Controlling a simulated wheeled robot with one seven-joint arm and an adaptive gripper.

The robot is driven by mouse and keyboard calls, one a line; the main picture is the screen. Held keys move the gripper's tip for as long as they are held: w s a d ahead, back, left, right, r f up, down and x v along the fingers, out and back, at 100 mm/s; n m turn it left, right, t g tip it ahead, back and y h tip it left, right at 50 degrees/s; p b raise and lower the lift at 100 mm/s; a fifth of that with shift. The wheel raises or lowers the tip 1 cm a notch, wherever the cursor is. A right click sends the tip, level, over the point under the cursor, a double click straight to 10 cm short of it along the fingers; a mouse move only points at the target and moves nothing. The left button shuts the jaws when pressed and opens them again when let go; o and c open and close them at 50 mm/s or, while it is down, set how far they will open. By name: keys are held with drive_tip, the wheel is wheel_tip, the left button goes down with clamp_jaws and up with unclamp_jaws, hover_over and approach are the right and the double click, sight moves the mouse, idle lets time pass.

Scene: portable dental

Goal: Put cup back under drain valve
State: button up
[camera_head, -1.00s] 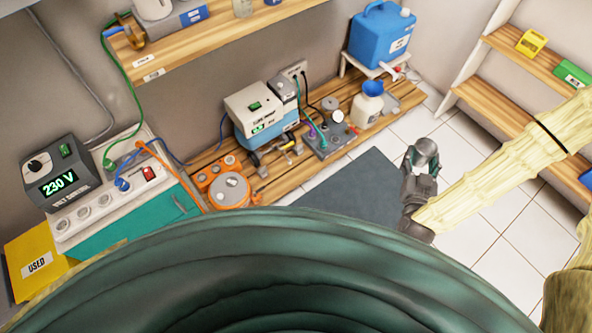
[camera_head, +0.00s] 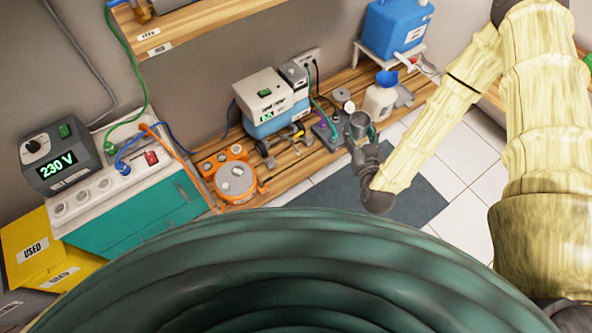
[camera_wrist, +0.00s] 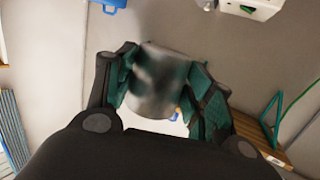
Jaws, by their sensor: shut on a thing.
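A grey metal cup (camera_head: 358,124) is held in my gripper (camera_head: 364,142), in front of the bench at its right half. In the wrist view the cup (camera_wrist: 158,82) sits between the two green-padded fingers (camera_wrist: 163,90), which are shut on it. The cup looks roughly upright in the head view. I cannot tell for sure which part is the drain valve. A small tap with a red part (camera_head: 426,66) shows at the blue jug (camera_head: 394,28), right of and beyond the cup.
The wooden bench (camera_head: 290,172) carries a cream-and-blue machine (camera_head: 270,102), an orange unit (camera_head: 236,178) and a white bottle with a blue funnel (camera_head: 380,98) close beside the cup. A dark mat (camera_head: 325,192) lies on the tiled floor. A shelf (camera_head: 200,27) hangs above.

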drive_tip(key=w+a+f+n+g+y+b, duration=0.1)
drive_tip(key=w+f+n+y+b, duration=0.1)
drive_tip(key=f+b, duration=0.9)
drive_tip(key=w+a+f+n+g+y+b, duration=0.1)
drive_tip(key=w+f+n+g+y+b, duration=0.1)
drive_tip(key=f+b, duration=1)
drive_tip(key=w+a+f+n+g+y+b, duration=0.1)
drive_tip(key=f+y+b, duration=0.5)
drive_tip(key=f, duration=2.2)
drive_tip(key=w+n+g+b, duration=0.1)
drive_tip(key=w+n+b, duration=0.1)
drive_tip(key=b, duration=0.3)
drive_tip(key=shift+w+n+b, duration=0.2)
drive_tip(key=shift+n+b, duration=0.2)
drive_tip(key=shift+n, duration=0.3)
drive_tip(key=shift+a, duration=0.1)
drive_tip(key=b, duration=0.7)
hover_over(301, 168)
drive_tip(key=v, duration=0.2)
drive_tip(key=shift+s+d+f, duration=0.1)
drive_tip(key=shift+d+f, duration=0.15)
drive_tip(key=shift+b+x, duration=0.45)
drive_tip(key=shift+x, duration=0.75)
drive_tip(key=shift+f+b, duration=0.8)
drive_tip(key=shift+f, duration=0.55)
